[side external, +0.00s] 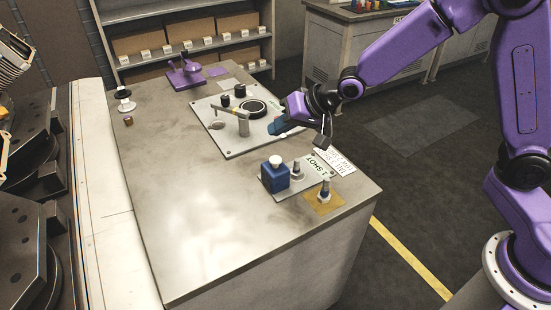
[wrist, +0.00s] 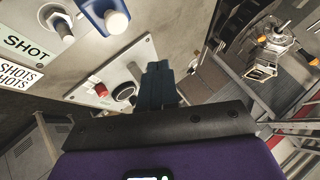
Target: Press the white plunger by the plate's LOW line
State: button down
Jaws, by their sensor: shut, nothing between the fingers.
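A blue block with a white round cap (side external: 275,160) stands on the small plate marked "1 SHOT" (side external: 313,180); the white cap looks like the plunger. The cap also shows at the top of the wrist view (wrist: 117,23). In the wrist view the closed fingers (wrist: 158,84) hide part of that plate.
The larger plate carries a black ring (side external: 253,109), black knobs and a grey upright with a lever (side external: 243,122). A red button (wrist: 101,89) shows in the wrist view. The table's near left top (side external: 200,220) is clear.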

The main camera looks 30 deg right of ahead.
aim_at(279, 160)
jog(key=shift+r, duration=1.55)
jog(key=shift+f, duration=0.15)
jog(key=shift+f, duration=4.25)
jog(key=shift+f, duration=0.15)
jog(key=shift+f, duration=0.3)
jog(key=shift+f, duration=0.6)
jog(key=shift+r, duration=1.05)
